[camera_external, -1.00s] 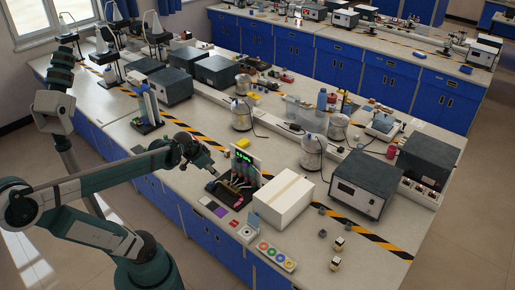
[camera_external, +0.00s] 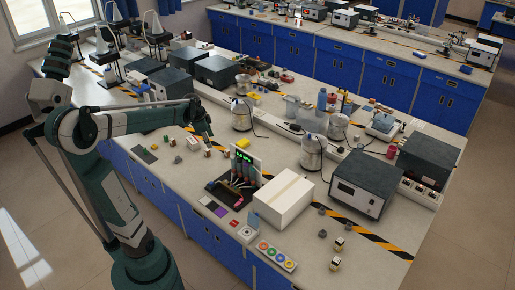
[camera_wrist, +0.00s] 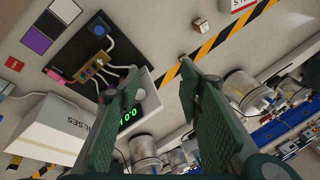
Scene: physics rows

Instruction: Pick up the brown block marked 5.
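Several small blocks lie on the bench, and I cannot read a 5 on any of them, so the brown block marked 5 cannot be singled out. Near my gripper (camera_external: 208,133) are a pale brownish block (camera_external: 193,143), a second one (camera_external: 207,152) and a greyish one (camera_external: 178,160). In the wrist view, a light brown block with a dark mark (camera_wrist: 200,25) lies beyond the fingertips, beside the striped tape. My gripper also shows in the wrist view (camera_wrist: 158,72), fingers apart with nothing between them, above the bench.
A black board with wires and a green display (camera_external: 243,170) stands near a white box (camera_external: 283,200). More small blocks (camera_external: 338,243) lie at the front right. A metal can (camera_external: 241,115) stands right of my gripper. Striped tape crosses the bench.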

